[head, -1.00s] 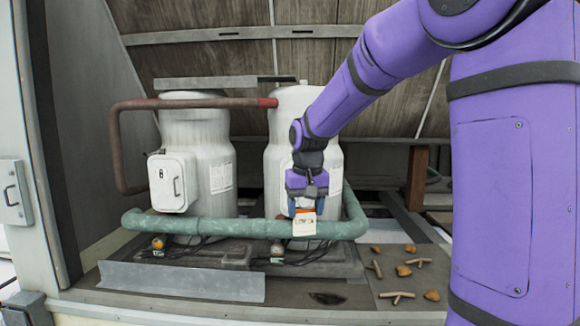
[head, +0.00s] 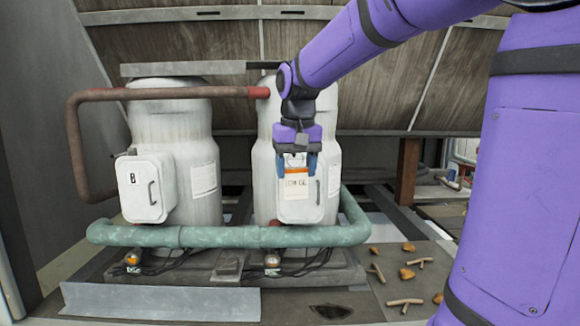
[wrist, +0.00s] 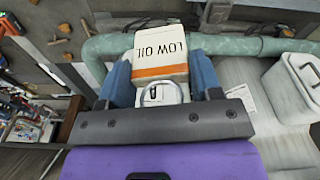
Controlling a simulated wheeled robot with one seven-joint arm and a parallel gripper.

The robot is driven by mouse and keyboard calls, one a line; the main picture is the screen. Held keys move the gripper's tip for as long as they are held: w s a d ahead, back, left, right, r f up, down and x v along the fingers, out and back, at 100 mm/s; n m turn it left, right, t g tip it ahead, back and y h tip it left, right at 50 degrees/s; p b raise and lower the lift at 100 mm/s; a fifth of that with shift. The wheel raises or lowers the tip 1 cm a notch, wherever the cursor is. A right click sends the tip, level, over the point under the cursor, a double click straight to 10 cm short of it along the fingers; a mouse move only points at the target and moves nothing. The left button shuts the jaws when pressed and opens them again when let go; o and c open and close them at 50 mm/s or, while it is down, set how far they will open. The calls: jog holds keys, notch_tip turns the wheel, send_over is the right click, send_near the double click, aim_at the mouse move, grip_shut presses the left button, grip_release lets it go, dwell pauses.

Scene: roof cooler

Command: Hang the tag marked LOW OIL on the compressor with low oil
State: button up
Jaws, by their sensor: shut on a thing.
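My gripper (head: 298,160) is shut on the LOW OIL tag (head: 296,187), a white tag with an orange band. In the wrist view the tag (wrist: 160,52) reads upside down between the blue fingers, with a grey loop (wrist: 160,84) near the gripper. In the head view the tag is in front of the white box on the right compressor (head: 265,165); I cannot tell whether it touches. The left compressor (head: 172,120) has a box marked B (head: 148,187). The right box's marking is hidden.
A green pipe (head: 200,236) crosses in front of both compressors, below the tag. A red-brown pipe (head: 170,93) runs along the upper left. A metal angle strip (head: 160,302) lies in front. Twigs and brown lumps (head: 406,273) litter the deck at right.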

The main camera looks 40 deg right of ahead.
jog(key=shift+w+d+f, duration=0.15)
jog(key=shift+w+d, duration=0.65)
jog(key=shift+w, duration=0.35)
jog(key=shift+w+d+f, duration=0.1)
jog(key=shift+w+d, duration=0.65)
jog(key=shift+w, duration=0.45)
jog(key=shift+w+d+f, duration=0.15)
jog(key=shift+w+d, duration=0.65)
jog(key=shift+w, duration=0.35)
jog(key=shift+w+d+f, duration=0.35)
jog(key=shift+w+f, duration=0.05)
jog(key=shift+w, duration=0.15)
